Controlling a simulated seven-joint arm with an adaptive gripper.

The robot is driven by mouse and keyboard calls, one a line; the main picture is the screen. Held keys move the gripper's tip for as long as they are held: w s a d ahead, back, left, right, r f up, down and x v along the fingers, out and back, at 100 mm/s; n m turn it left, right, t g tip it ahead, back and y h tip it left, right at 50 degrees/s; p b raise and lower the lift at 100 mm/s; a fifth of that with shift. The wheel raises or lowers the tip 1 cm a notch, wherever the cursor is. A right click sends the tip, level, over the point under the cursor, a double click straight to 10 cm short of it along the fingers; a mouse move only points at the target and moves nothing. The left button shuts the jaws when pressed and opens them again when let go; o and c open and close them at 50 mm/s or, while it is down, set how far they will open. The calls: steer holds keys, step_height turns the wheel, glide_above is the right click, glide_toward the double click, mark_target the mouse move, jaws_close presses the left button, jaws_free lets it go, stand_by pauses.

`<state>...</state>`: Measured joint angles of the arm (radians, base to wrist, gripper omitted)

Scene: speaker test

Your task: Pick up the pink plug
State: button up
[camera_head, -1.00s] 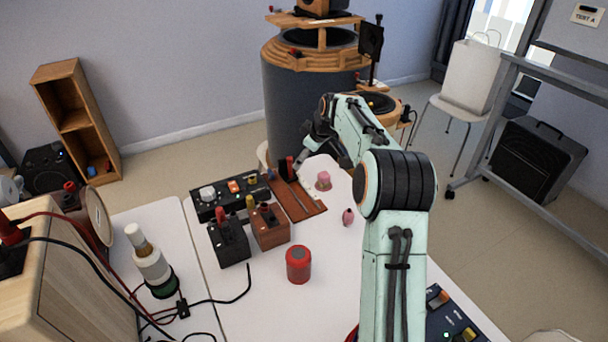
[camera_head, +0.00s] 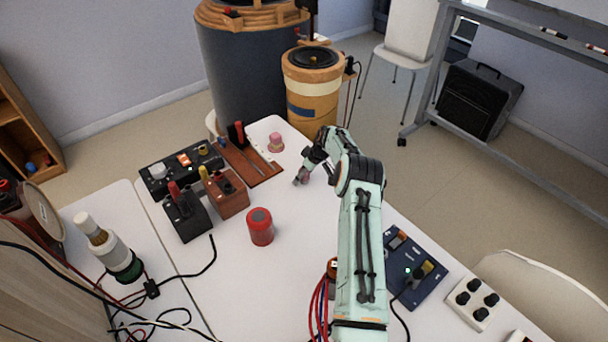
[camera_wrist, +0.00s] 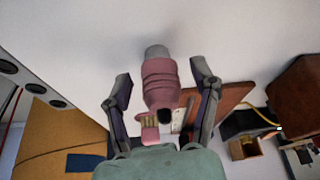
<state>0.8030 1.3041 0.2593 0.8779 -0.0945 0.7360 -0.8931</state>
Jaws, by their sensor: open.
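The pink plug (camera_wrist: 160,82) has a ribbed pink body and a grey end. In the wrist view it lies between the two dark fingers of my gripper (camera_wrist: 161,76), with a gap on each side. In the head view the plug (camera_head: 304,174) shows small on the white table, partly covered by my gripper (camera_head: 302,178), which reaches down around it. My gripper is open. Whether the fingers touch the table cannot be told.
Another pink piece (camera_head: 275,143) stands behind, beside a brown board (camera_head: 252,168). A red cylinder (camera_head: 260,226) stands to the left, with a wooden switch box (camera_head: 225,197) behind it. A blue control box (camera_head: 414,270) is at front right. The table between is mostly clear.

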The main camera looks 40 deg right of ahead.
jaws_close()
